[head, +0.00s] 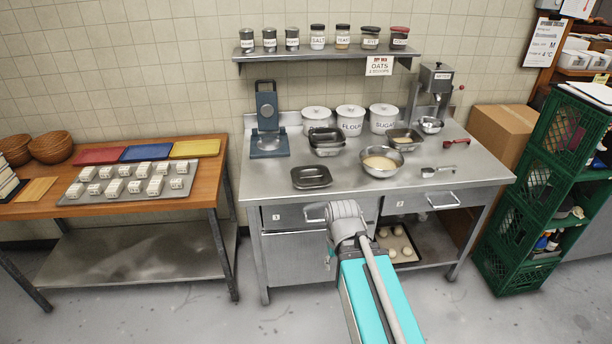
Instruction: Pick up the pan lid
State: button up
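A dark, flat, rectangular piece (311,177) lies near the front edge of the steel worktable (285,188), left of centre. It looks like the pan lid, though I cannot tell it surely from a shallow pan. My arm reaches up from the bottom of the head view, and its grey joint stands in front of the table's drawers. My gripper's fingers cannot be made out, so how it stands to the lid is not shown.
Dark loaf pans (326,150), a steel bowl (382,167), a hinged blue press (268,140) and white canisters (350,121) stand around the lid. A shelf (325,55) of jars hangs above. Green crates (515,230) stand right, a wooden table (212,170) left.

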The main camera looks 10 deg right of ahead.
aim_at(311, 178)
jog(key=i, duration=0.9)
jog(key=z, duration=0.05)
